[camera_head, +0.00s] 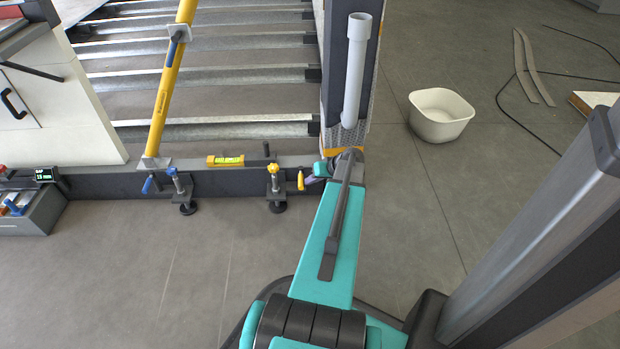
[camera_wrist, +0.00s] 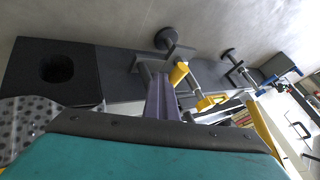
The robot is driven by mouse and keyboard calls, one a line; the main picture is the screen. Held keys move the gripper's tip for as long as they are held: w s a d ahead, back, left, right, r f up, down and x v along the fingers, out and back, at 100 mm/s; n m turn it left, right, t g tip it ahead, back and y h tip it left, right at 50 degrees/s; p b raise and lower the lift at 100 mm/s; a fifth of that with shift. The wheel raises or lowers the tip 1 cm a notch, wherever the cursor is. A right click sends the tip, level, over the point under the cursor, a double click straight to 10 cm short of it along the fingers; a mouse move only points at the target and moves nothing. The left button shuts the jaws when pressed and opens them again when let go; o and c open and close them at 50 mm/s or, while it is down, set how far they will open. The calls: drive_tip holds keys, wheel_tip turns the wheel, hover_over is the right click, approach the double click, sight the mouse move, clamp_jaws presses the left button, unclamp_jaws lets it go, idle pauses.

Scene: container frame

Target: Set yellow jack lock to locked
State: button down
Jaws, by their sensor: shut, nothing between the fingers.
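The yellow jack (camera_head: 275,190) stands at the front of the dark sill beam, with a yellow knob on top; the knob also shows in the wrist view (camera_wrist: 212,101). A small yellow lever (camera_head: 300,180), seemingly its lock, points roughly upright just right of the jack; it also shows in the wrist view (camera_wrist: 179,73). My gripper (camera_head: 309,181) is shut and empty, right beside this lever. In the wrist view its purple-grey fingers (camera_wrist: 160,98) end close to the lever; I cannot tell whether they touch it. No lock marking is readable.
A second jack (camera_head: 181,190) with a blue lever (camera_head: 148,184) stands farther left. A yellow spirit level (camera_head: 225,161) lies on the beam (camera_head: 222,183). A yellow diagonal brace (camera_head: 170,80) and a grey corner pipe (camera_head: 354,75) rise nearby. The floor in front is clear.

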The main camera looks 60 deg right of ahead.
drive_tip(key=shift+w+a, duration=0.4)
drive_tip(key=shift+w, duration=0.1)
drive_tip(key=shift+s, duration=0.1)
drive_tip(key=s+d+r+p, duration=0.2)
drive_tip(key=s+r+p, duration=0.1)
drive_tip(key=s+r, duration=0.4)
drive_tip(key=s, duration=0.3)
drive_tip(key=shift+s+p, duration=0.25)
drive_tip(key=shift+p, duration=0.05)
drive_tip(key=shift+a, duration=0.1)
idle(0.3)
